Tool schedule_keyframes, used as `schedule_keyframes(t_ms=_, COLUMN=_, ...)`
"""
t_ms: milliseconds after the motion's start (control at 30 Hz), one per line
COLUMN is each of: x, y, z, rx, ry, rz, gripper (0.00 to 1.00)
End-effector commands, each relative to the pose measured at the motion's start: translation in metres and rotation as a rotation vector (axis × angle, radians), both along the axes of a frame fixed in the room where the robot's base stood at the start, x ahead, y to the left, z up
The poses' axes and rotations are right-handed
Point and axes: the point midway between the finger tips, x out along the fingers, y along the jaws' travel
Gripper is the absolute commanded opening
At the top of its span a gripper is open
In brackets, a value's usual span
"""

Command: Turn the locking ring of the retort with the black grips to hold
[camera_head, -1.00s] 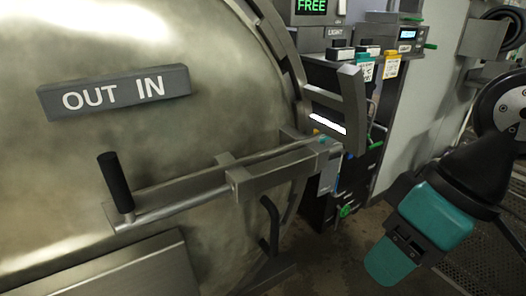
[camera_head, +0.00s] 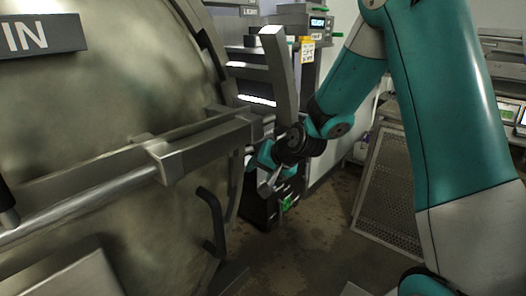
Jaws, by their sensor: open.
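The retort's large round metal door (camera_head: 110,100) fills the left of the view. The locking ring (camera_head: 207,45) runs as a grey band around the door's right edge. A dark bent handle (camera_head: 213,215) stands out near the ring's lower right. A black upright grip (camera_head: 5,205) on the end of a metal bar is cut off by the left edge. My gripper (camera_head: 260,174) is open and empty, small and partly in shadow, to the right of the ring and the bent handle. It appears apart from both, though its depth is hard to tell.
A horizontal bar with a bracket (camera_head: 165,155) crosses the door. A grey angled bracket (camera_head: 280,75) stands just above my gripper. A control cabinet (camera_head: 305,22) is behind it. A mesh panel (camera_head: 390,195) leans at the right.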

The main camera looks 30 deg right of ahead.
Motion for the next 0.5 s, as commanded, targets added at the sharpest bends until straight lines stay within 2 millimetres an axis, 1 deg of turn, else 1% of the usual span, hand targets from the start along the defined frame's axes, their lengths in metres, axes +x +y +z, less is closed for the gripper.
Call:
schedule_keyframes(t_ms=33, x=0.022, y=-0.018, z=-0.009, rx=0.085, ry=-0.053, rz=-0.094, gripper=0.58)
schedule_keyframes(t_ms=67, x=0.035, y=-0.029, z=-0.012, rx=0.142, ry=-0.093, rz=-0.152, gripper=0.58)
schedule_keyframes(t_ms=100, x=0.05, y=-0.044, z=-0.016, rx=0.217, ry=-0.146, rz=-0.229, gripper=0.58)
schedule_keyframes(t_ms=167, x=0.069, y=-0.069, z=-0.022, rx=0.332, ry=-0.227, rz=-0.341, gripper=0.58)
schedule_keyframes(t_ms=200, x=0.079, y=-0.086, z=-0.026, rx=0.405, ry=-0.279, rz=-0.41, gripper=0.58)
schedule_keyframes(t_ms=300, x=0.092, y=-0.121, z=-0.034, rx=0.55, ry=-0.383, rz=-0.546, gripper=0.58)
schedule_keyframes(t_ms=333, x=0.094, y=-0.13, z=-0.035, rx=0.584, ry=-0.407, rz=-0.575, gripper=0.58)
schedule_keyframes(t_ms=400, x=0.097, y=-0.143, z=-0.038, rx=0.638, ry=-0.449, rz=-0.623, gripper=0.58)
schedule_keyframes(t_ms=500, x=0.103, y=-0.152, z=-0.04, rx=0.672, ry=-0.475, rz=-0.652, gripper=0.58)
